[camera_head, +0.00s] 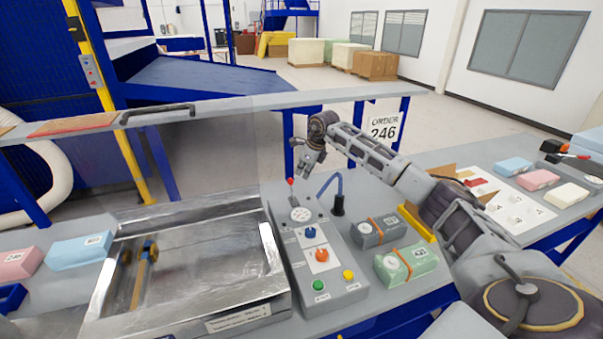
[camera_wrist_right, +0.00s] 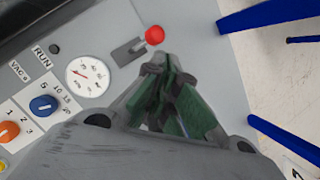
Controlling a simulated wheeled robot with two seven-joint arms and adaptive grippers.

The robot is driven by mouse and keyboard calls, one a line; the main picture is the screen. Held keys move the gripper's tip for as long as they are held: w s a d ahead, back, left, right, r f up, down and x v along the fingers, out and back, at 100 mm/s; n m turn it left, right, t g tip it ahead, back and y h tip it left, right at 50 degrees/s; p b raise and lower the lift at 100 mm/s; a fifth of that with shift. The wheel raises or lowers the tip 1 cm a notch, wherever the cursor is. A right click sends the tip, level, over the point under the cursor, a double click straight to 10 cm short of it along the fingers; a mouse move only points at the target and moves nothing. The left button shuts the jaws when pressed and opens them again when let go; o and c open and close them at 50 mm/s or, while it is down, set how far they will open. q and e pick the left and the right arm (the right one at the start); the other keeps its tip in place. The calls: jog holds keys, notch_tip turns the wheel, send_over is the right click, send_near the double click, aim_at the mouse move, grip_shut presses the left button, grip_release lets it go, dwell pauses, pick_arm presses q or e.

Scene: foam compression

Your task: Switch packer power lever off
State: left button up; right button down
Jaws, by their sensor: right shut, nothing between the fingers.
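The packer's power lever has a red ball knob (camera_head: 290,181) at the far end of the grey control panel (camera_head: 332,297). In the right wrist view the red knob (camera_wrist_right: 154,35) stands at the right end of a dark slotted plate (camera_wrist_right: 128,51). My right gripper (camera_head: 304,174) is above the panel's far end, close to the lever on its right. Its green-padded fingers (camera_wrist_right: 168,62) are shut and empty, with the tips just beside the knob. I cannot tell whether they touch it. My left gripper is in neither view.
The panel carries a gauge (camera_head: 300,214), a blue knob (camera_head: 310,232), an orange knob (camera_head: 321,254), and green and yellow buttons. A bent blue tube (camera_head: 336,182) rises right of the panel. A metal chamber (camera_head: 190,265) lies left. Strapped packs (camera_head: 377,231) lie right.

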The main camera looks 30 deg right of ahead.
pick_arm(q)
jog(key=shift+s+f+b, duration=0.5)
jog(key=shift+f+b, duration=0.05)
jog(key=shift+b, duration=0.15)
pick_arm(e)
jog(key=w+d+r, duration=0.1)
jog(key=d+r, duration=0.3)
jog(key=r, duration=0.6)
jog(key=shift+w, duration=0.4)
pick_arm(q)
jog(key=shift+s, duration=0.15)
pick_arm(e)
jog(key=shift+s+f, duration=0.1)
